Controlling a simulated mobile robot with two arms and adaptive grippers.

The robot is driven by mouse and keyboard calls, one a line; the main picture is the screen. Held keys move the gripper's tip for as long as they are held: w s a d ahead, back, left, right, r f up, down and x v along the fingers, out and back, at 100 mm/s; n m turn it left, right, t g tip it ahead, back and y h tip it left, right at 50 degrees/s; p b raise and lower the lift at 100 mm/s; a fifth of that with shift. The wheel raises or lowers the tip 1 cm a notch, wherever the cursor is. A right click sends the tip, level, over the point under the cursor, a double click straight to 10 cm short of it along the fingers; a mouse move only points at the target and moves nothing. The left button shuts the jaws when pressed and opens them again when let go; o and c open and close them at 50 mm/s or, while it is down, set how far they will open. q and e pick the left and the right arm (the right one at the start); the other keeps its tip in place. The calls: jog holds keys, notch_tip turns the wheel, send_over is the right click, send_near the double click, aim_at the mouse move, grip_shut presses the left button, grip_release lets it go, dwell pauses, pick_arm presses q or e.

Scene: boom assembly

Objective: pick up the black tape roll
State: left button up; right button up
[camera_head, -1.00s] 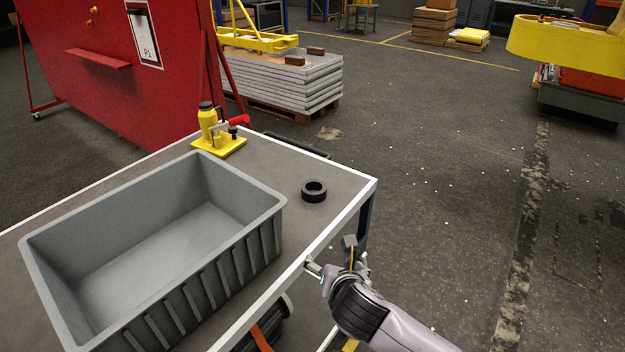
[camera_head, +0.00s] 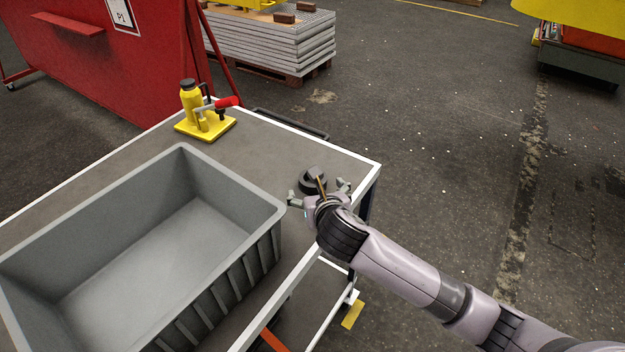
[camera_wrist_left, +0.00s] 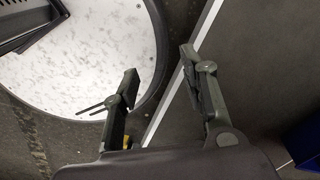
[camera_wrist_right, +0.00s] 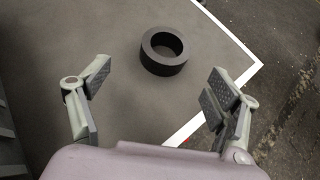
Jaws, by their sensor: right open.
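The black tape roll (camera_head: 313,179) lies flat on the grey table top near its right corner, partly hidden by my right gripper in the head view. In the right wrist view the tape roll (camera_wrist_right: 164,51) lies ahead of the fingers, between their lines and apart from both. My right gripper (camera_head: 318,190) is open and empty, its fingers spread at the table's edge; it also shows in the right wrist view (camera_wrist_right: 155,88). My left gripper (camera_wrist_left: 162,80) shows only in the left wrist view, with its fingers apart and nothing between them.
A grey bin (camera_head: 268,212) stands on the table left of the roll. A yellow jack (camera_head: 205,125) with a red handle stands at the back. The white-edged table (camera_head: 345,158) has bare surface around the roll. In the left wrist view is a round light surface (camera_wrist_left: 90,60).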

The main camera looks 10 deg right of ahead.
aim_at(311, 189)
jog(key=shift+x, duration=1.2)
jog(key=shift+w+d, duration=0.1)
jog(key=shift+w, duration=0.05)
jog(key=x, duration=0.1)
jog(key=p+x, duration=0.1)
jog(key=x, duration=0.2)
jog(key=shift+w+d+r, duration=0.2)
jog(key=shift+d+r, duration=0.05)
jog(key=shift+d, duration=0.05)
jog(key=shift+w+f, duration=0.25)
jog(key=shift+w, duration=0.15)
jog(key=shift+c, duration=1.6)
jog(key=c, duration=0.9)
pick_arm(q)
jog(key=w, duration=0.1)
jog(key=w+r, duration=0.1)
jog(key=w, duration=0.1)
jog(key=shift+w+d+r+t, duration=0.1)
jog(key=shift+w+r+t, duration=0.2)
jog(key=shift+r, duration=0.05)
pick_arm(e)
jog(key=shift+c, duration=0.5)
jog(key=shift+r, duration=0.1)
